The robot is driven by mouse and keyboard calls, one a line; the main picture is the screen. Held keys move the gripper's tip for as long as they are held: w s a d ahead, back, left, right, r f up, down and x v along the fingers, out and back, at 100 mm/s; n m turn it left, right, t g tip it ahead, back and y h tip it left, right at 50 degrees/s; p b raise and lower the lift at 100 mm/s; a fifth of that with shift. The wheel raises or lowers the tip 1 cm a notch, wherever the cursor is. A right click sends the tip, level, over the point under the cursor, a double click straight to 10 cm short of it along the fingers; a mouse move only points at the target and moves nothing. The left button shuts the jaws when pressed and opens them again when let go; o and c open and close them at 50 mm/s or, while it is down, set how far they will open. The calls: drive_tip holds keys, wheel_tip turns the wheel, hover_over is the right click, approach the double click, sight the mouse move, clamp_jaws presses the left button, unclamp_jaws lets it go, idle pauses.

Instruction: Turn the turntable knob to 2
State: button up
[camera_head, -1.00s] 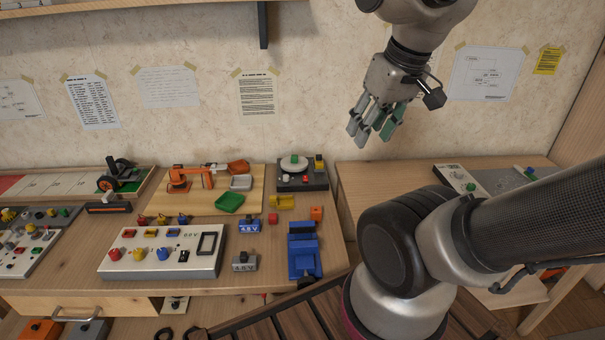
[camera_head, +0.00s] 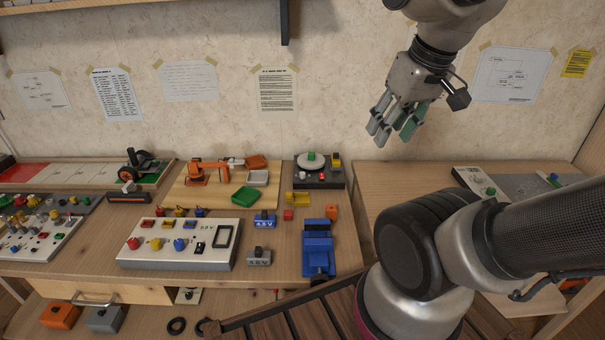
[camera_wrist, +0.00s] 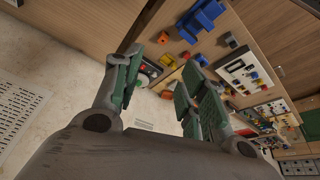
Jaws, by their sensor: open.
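The turntable (camera_head: 300,183) is a dark box with a white disc (camera_head: 303,165) and a green piece (camera_head: 312,156) on top, at the back right of the left table. Small red and white parts show on its front, but I cannot tell which is the knob or read any number. My gripper (camera_head: 392,128) is open and empty, in the air above and to the right of the turntable, well apart from it. In the wrist view, my gripper's fingers (camera_wrist: 162,66) spread apart, and part of the turntable shows between them, partly hidden.
A wooden board with an orange robot-arm model (camera_head: 208,171) and trays stands left of the turntable. A blue vise-like device (camera_head: 318,245), a yellow part (camera_head: 298,198) and a white control panel (camera_head: 172,255) lie in front. A second table (camera_head: 400,180) stands right, beyond a gap.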

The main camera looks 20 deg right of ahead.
wheel_tip(320, 180, down, 4)
drive_tip(key=w+g, duration=0.2)
drive_tip(key=w, duration=0.1)
drive_tip(key=n+g, duration=0.3)
drive_tip(key=n, duration=0.5)
hover_over(303, 173)
wheel_tip(303, 173, down, 18)
drive_tip(key=shift+s+f, duration=0.15)
drive_tip(key=shift+f, duration=0.05)
drive_tip(key=shift+r+t, duration=0.2)
drive_tip(key=shift+t, duration=0.2)
drive_tip(key=shift+w+f+n, duration=0.2)
drive_tip(key=shift+w+n, duration=0.05)
drive_tip(key=shift+n, duration=0.15)
drive_tip(key=shift+a+f, duration=0.1)
drive_tip(key=shift+f, duration=0.3)
wheel_tip(303, 173, down, 7)
drive_tip(key=shift+r, duration=0.1)
